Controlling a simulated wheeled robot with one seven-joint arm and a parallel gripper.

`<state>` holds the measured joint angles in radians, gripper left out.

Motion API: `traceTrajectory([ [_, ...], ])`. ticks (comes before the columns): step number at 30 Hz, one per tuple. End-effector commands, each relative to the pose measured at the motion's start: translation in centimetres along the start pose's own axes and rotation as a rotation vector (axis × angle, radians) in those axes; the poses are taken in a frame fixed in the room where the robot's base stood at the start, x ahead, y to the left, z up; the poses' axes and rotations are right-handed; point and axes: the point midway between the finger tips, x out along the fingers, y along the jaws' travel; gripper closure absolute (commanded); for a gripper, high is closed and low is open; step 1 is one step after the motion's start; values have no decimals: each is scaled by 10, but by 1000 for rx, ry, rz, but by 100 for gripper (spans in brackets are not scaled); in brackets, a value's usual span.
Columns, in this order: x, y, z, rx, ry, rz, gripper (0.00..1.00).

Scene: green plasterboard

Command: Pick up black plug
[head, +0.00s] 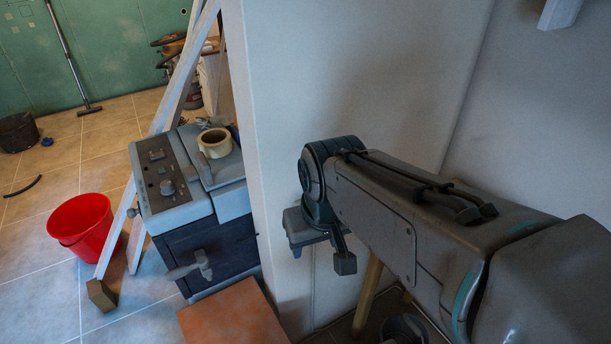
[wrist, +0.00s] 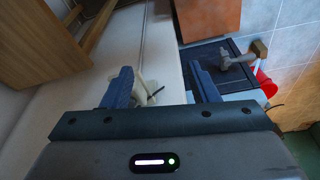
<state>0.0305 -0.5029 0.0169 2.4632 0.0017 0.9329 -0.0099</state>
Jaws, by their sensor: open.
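My gripper (head: 318,240) is in front of the pale wall, right of the grey machine, in the head view. In the wrist view its two blue fingers (wrist: 160,72) stand apart, open and with nothing clearly held. A whitish piece (wrist: 147,92) with a thin dark part shows between the fingers, near the left one. I cannot tell what it is, or whether it touches the finger. I cannot pick out a black plug for certain in either view.
The grey machine (head: 172,185) carries a tape roll (head: 214,142); its handle (wrist: 240,57) juts out. An orange-brown box top (head: 232,315) lies in front. A red bucket (head: 82,227) and white ladder legs (head: 137,235) stand left. The pale wall (head: 285,130) is close by my arm.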

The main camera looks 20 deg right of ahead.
Motion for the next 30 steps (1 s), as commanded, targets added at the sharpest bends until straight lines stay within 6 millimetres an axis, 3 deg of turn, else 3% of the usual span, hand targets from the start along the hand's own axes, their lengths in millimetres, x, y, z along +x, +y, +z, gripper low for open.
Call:
traceTrajectory([
  [9, -34, 41, -101, 110, -142, 48, 46],
  [15, -41, 72, -150, 169, -216, 32, 46],
  [23, -37, 89, -169, 195, -251, 15, 46],
  [30, 6, 88, -158, 194, -254, 14, 46],
])
